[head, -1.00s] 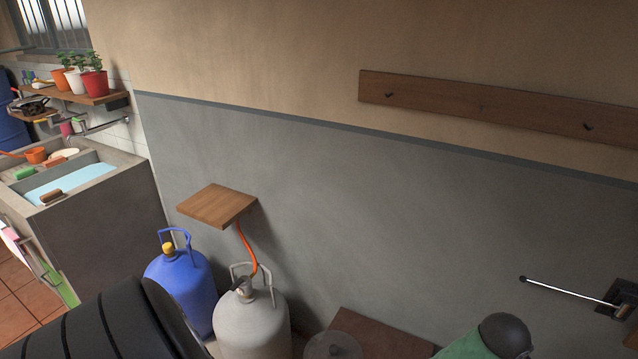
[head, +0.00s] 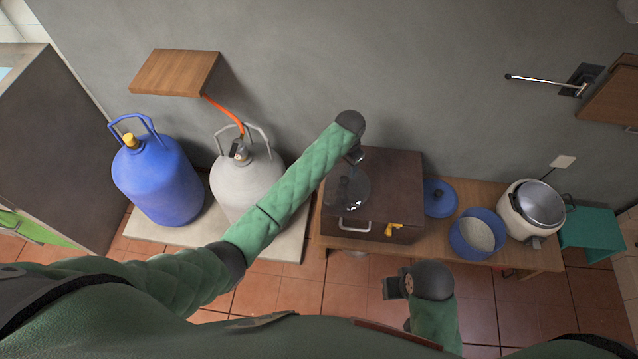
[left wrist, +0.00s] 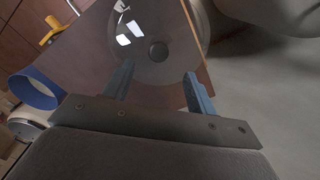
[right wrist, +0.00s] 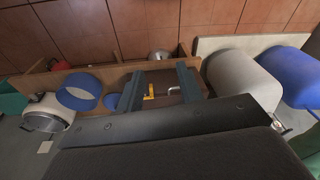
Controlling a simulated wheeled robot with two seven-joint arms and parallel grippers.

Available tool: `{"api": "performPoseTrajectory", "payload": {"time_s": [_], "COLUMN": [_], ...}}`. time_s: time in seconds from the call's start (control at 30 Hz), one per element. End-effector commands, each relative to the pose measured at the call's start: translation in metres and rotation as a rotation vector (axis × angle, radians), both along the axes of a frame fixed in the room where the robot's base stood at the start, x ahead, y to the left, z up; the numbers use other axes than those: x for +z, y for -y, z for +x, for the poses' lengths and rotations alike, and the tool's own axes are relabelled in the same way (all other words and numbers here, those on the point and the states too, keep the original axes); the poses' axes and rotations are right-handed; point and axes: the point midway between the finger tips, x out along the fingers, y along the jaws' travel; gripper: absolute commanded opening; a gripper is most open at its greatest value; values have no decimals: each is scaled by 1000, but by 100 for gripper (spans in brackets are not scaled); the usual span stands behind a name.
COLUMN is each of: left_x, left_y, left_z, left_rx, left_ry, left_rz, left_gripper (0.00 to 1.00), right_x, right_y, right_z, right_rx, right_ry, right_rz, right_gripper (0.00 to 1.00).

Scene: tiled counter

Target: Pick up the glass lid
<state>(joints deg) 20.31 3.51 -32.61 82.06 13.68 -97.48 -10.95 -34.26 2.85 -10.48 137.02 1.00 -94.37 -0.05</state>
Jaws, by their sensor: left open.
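The clear glass lid (head: 351,190) lies on the left part of a dark brown box top (head: 392,170). In the left wrist view the lid (left wrist: 145,28) shows its round dark knob (left wrist: 158,51) and bright reflections. My left gripper (head: 355,160) is at the far edge of the lid in the head view. In the left wrist view its two fingers (left wrist: 156,78) are apart, with the knob lying ahead between them and nothing held. My right gripper (head: 392,288) is low in front of the wooden bench; its fingers (right wrist: 160,74) are apart and empty.
The box, with a yellow tap (head: 394,230), stands on a wooden bench (head: 440,255).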

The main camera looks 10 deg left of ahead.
Motion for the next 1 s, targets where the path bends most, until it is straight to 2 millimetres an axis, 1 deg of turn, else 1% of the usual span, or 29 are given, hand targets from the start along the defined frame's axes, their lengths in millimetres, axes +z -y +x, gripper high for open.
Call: {"api": "performPoseTrajectory", "payload": {"time_s": [0.07, 0.17, 0.4, 0.47, 0.57, 0.7, 0.8, 0.9, 1.0], "left_x": [3, -1, -22, -26, -33, -49, -62, -71, -75], "left_y": [2, 2, 2, 1, 1, -1, -1, -1, -1], "left_z": [-1, -1, -1, -1, -1, -1, -1, -1, 0], "left_rx": [-23, -37, -38, -38, -37, -37, -38, -38, -38], "left_ry": [-1, -3, -2, -1, -3, -2, -1, -1, 0], "left_rz": [-2, -2, -1, -1, 0, -1, 0, 0, -1], "left_gripper": [57, 57, 57, 57, 57, 57, 57, 57, 57], "right_x": [0, -2, -14, -17, -27, -49, -60, -66, -70], "right_y": [0, 0, -1, -1, -1, -1, -1, -2, -2], "right_z": [0, 0, 3, 4, 6, 10, 11, 12, 13], "right_rx": [0, 0, 1, 1, 1, 2, 2, 1, 1], "right_ry": [-2, -3, -3, -4, -5, -9, -8, -7, -7], "right_rz": [-1, -2, -3, -4, -5, -9, -10, -11, -11], "right_gripper": [36, 36, 36, 36, 36, 36, 36, 36, 36]}}
